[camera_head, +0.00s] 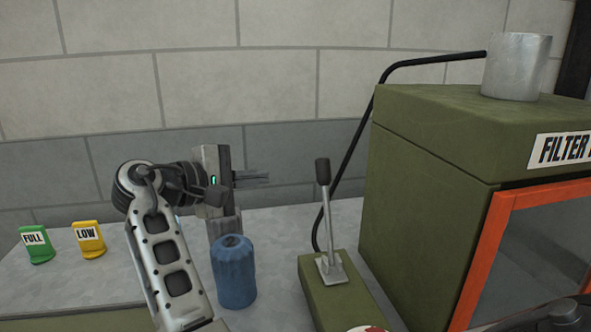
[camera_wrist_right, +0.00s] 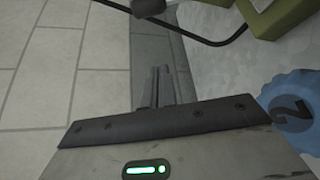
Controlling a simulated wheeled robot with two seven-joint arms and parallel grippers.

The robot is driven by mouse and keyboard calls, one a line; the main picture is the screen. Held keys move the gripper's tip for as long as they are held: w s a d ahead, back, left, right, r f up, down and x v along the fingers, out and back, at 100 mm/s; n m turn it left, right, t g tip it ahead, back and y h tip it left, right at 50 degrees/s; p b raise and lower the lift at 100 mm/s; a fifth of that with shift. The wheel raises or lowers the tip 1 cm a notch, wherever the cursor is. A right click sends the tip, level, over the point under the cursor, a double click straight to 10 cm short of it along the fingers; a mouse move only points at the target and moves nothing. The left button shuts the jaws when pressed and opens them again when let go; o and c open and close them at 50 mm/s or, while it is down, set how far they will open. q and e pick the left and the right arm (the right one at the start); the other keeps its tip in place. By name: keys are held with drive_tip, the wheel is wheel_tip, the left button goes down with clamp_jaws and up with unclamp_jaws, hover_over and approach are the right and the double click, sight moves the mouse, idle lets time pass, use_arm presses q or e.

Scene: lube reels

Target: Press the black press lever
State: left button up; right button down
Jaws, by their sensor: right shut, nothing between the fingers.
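The press lever (camera_head: 325,215) stands upright with a slight tilt on an olive-green base (camera_head: 347,297). It has a grey shaft and a black grip (camera_head: 322,171) on top. My right gripper (camera_head: 268,178) is to the left of the grip, at about its height in the picture, with its fingers pointing right. It is shut with nothing between its fingers, apart from the lever. In the right wrist view the closed fingers (camera_wrist_right: 158,86) point up the picture; a black grip-like end (camera_wrist_right: 147,7) shows at the top edge. My left gripper is not in view.
A blue ribbed container (camera_head: 233,272) stands below my right gripper. Green FULL (camera_head: 37,245) and yellow LOW (camera_head: 89,239) tags stand at left. A large green cabinet (camera_head: 425,190) with an orange-framed door, a metal cup (camera_head: 516,67) and a black hose (camera_head: 357,140) are at right.

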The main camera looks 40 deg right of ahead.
sight(327, 212)
use_arm(q)
drive_tip(key=p, duration=0.1)
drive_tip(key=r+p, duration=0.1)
drive_tip(key=p, duration=0.1)
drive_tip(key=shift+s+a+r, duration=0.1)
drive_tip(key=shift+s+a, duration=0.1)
use_arm(e)
drive_tip(key=s+d, duration=0.4)
drive_tip(key=d, duration=0.4)
drive_tip(key=shift+d+f, duration=0.25)
drive_tip(key=shift+d, duration=0.15)
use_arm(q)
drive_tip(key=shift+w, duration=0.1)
